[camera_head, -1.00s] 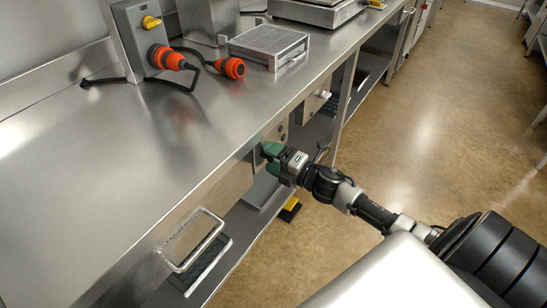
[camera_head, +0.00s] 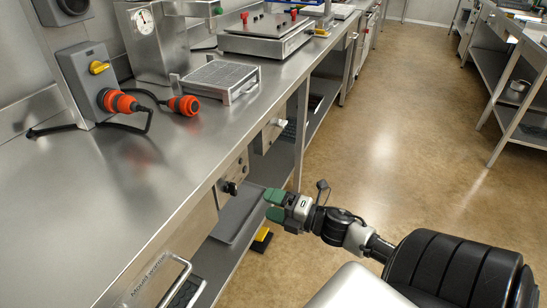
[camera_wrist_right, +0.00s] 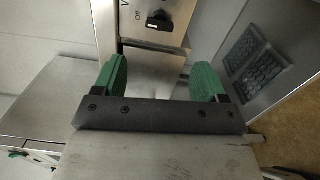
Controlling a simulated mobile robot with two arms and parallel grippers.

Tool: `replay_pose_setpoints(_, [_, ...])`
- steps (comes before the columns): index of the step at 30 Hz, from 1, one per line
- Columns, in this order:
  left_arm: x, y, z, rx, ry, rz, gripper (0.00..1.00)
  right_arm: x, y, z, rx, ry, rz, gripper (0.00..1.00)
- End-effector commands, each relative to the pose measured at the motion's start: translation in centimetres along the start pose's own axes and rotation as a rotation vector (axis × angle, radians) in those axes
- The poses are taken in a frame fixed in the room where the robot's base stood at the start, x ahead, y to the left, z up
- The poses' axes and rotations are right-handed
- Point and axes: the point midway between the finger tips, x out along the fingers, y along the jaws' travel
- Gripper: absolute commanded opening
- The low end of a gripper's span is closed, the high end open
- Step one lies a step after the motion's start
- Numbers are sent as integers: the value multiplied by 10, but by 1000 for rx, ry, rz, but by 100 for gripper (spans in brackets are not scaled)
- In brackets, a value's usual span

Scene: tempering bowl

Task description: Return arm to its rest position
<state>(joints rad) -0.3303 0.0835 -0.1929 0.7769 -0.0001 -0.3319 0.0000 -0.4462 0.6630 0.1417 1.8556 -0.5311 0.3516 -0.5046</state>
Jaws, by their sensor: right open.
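My right gripper (camera_head: 271,205) is in front of the steel counter's front face, over the aisle side, with green fingertips pointing toward the counter. In the right wrist view the two green fingers of the gripper (camera_wrist_right: 155,82) stand wide apart with nothing between them. A black rotary knob (camera_head: 230,187) on the counter's front panel is a short way from the fingertips; the knob (camera_wrist_right: 159,19) also shows beyond the fingers in the right wrist view, apart from them, beside an "Off" label. My left gripper is not in view.
The steel counter (camera_head: 150,190) runs along the left, with a drawer handle (camera_head: 170,285) at its front. An orange plug and socket (camera_head: 118,101) and a grey grid-topped block (camera_head: 222,78) stand on it. The floor aisle (camera_head: 400,140) is clear, with a shelf table (camera_head: 510,75) at right.

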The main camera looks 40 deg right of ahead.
Motion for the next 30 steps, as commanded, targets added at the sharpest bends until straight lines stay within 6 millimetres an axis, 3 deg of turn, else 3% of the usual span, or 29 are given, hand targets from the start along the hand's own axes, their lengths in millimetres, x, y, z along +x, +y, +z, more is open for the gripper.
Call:
replay_pose_setpoints(14, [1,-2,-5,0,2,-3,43,0,0,0,3,-2,-1,72])
replay_pose_setpoints(17, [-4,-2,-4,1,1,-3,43,-2,-12,5,52,-36,-27,72])
replay_pose_setpoints(20, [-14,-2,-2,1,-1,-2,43,-12,-49,14,193,-134,-102,72])
replay_pose_setpoints(23, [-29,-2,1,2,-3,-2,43,-34,-111,15,414,-285,-224,72])
replay_pose_setpoints(26, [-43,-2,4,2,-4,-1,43,-65,-178,-3,648,-451,-360,72])
replay_pose_setpoints(30, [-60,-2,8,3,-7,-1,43,-116,-256,-57,934,-668,-552,72])
